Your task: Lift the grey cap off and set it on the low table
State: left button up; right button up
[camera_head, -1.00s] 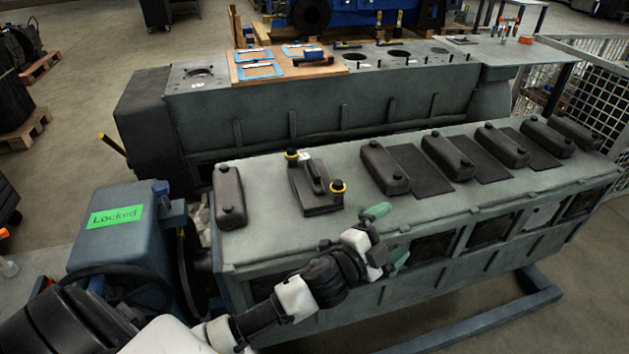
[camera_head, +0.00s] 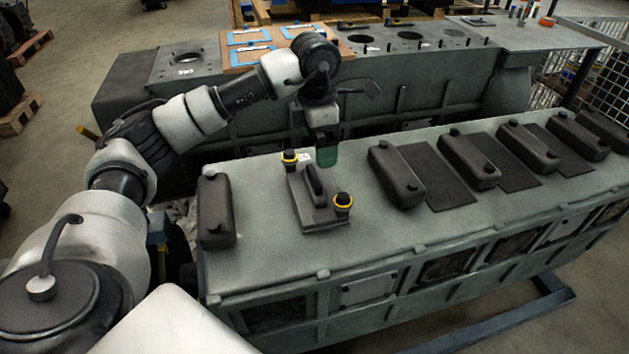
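The grey cap (camera_head: 309,206) looks like a dark grey plate with a raised bar handle. It sits on top of the long grey-green engine block (camera_head: 262,240), between two black studs with yellow rings (camera_head: 289,157). My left gripper (camera_head: 327,154) points down with green fingertips, just behind and slightly right of the cap. It looks apart from the cap and holds nothing that I can see. Its fingers overlap in this view, so their opening is unclear. My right gripper is not in view. I cannot identify the low table with certainty.
Dark rocker covers (camera_head: 397,176) stand along the block to the right, and another (camera_head: 215,211) to the left. Behind is a second block with a wooden board (camera_head: 233,57) holding blue-framed sheets. A grey-topped table (camera_head: 535,33) with small items stands at back right.

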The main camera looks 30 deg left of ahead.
aim_at(315, 174)
pick_arm(q)
jog(key=shift+a+f+y, duration=0.4)
jog(key=shift+a, duration=0.35)
notch_tip(315, 174, down, 4)
jog(key=shift+s+d+r+p, duration=0.1)
jog(key=shift+r+p, duration=0.15)
jog(key=shift+p, duration=0.05)
jog(key=f, duration=0.1)
jog(key=f+p, duration=0.1)
jog(key=f, duration=0.2)
jog(key=shift+w+f, duration=0.3)
jog(key=shift+f, duration=0.55)
jog(key=c, duration=0.7)
jog(key=shift+w+r, duration=0.1)
jog(key=shift+c, duration=1)
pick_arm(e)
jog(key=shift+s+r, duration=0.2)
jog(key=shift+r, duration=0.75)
pick_arm(q)
jog(key=shift+r, duration=0.1)
